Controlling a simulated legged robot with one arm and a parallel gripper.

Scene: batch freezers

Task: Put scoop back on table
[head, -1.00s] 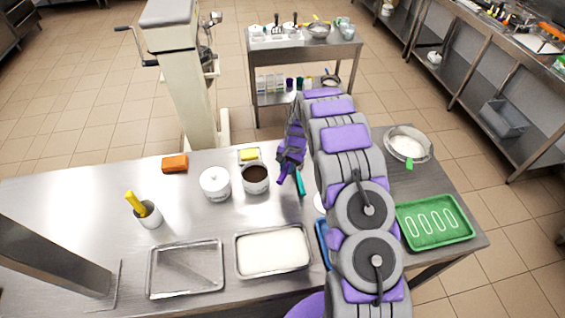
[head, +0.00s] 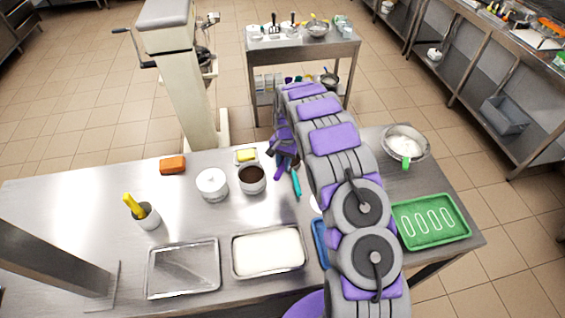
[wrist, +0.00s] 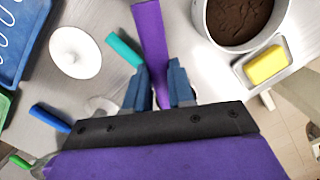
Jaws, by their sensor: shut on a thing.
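My gripper (head: 281,147) is above the steel table (head: 200,222), just right of the dark brown pot (head: 252,180). In the wrist view my gripper (wrist: 162,88) is shut on a purple handle (wrist: 150,40), which I take to be the scoop's. The handle points away from my fingers, toward the pot side. In the head view the purple handle (head: 279,173) sticks out below my gripper. The other end of the scoop is hidden by my gripper. A teal handle (head: 296,184) lies on the table beside it, also in the wrist view (wrist: 125,49).
A metal bowl (head: 405,143) is at right.

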